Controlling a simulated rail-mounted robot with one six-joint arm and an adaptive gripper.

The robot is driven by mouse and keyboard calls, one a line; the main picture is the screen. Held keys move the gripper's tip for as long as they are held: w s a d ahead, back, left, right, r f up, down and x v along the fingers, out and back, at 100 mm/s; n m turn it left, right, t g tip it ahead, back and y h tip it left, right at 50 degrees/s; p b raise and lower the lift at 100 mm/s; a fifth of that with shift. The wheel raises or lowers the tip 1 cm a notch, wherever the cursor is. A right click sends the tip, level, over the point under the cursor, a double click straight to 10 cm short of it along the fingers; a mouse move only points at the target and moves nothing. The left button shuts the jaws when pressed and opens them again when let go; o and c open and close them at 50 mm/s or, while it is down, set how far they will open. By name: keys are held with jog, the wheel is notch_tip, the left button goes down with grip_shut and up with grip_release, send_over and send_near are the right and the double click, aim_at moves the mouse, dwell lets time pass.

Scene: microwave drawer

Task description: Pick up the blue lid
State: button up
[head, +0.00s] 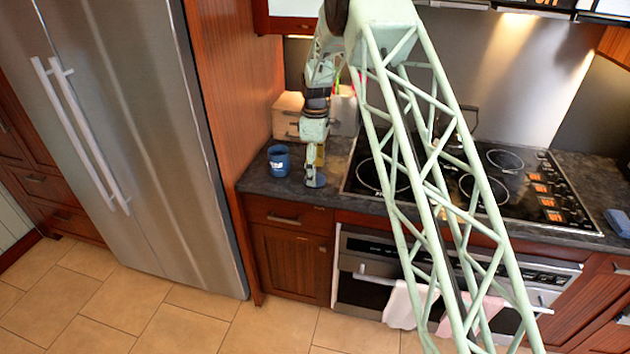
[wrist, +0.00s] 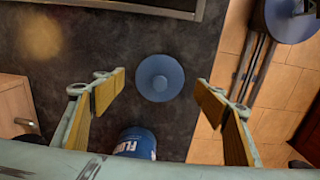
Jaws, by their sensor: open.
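In the head view the lid (head: 316,181) lies near the counter's front edge, partly hidden by my gripper (head: 315,163). In the wrist view my gripper (wrist: 162,88) is open, with one yellow-padded finger on each side of the lid. The fingers look to be above the lid, and nothing is between their pads. A blue canister (wrist: 135,143) with white lettering stands beside the lid; it also shows in the head view (head: 278,160).
A wooden box (head: 288,115) stands behind the canister. The fridge (head: 130,130) and its wooden side panel are to the left. The cooktop (head: 480,180) is to the right, with the oven (head: 380,270) below. The counter's front edge drops to the tiled floor.

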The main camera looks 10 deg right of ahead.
jog(key=shift+f, duration=1.05)
jog(key=c, duration=0.9)
